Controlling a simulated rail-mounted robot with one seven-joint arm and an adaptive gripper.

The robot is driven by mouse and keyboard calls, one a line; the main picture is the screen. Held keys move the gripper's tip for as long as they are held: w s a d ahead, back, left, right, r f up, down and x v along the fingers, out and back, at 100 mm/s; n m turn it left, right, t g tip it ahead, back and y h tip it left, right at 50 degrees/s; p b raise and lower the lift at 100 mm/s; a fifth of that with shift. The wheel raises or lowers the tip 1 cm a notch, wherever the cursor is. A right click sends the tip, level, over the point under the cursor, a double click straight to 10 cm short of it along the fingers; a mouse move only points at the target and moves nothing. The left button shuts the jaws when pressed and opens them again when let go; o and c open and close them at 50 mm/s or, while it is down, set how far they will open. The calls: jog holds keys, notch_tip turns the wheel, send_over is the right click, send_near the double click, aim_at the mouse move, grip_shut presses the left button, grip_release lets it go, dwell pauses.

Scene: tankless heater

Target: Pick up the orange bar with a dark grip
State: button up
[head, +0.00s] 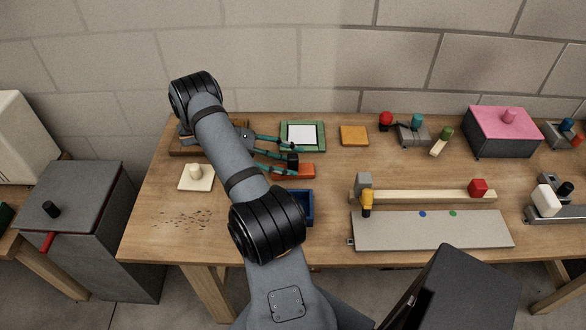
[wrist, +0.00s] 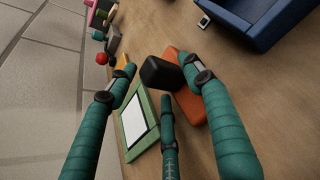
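The orange bar (head: 306,171) lies on the wooden table, with its dark grip (head: 292,158) standing up from it. In the wrist view the bar (wrist: 189,105) is partly hidden by one teal finger, and the black grip (wrist: 160,73) shows between the spread fingers. My gripper (head: 294,156) reaches in from the left, with its fingertips close around the grip. In the wrist view my gripper (wrist: 157,73) has its fingers apart. Whether any finger touches the grip or bar cannot be told.
A green-framed white pad (head: 302,134) lies just behind the bar, and a blue tray (head: 306,207) in front, partly hidden by my arm. A yellow-orange block (head: 354,135) is to the right. A wooden beam (head: 425,196) and grey plate (head: 430,230) lie front right.

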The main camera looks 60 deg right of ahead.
jog(key=c, duration=0.9)
jog(key=shift+w+r, duration=0.1)
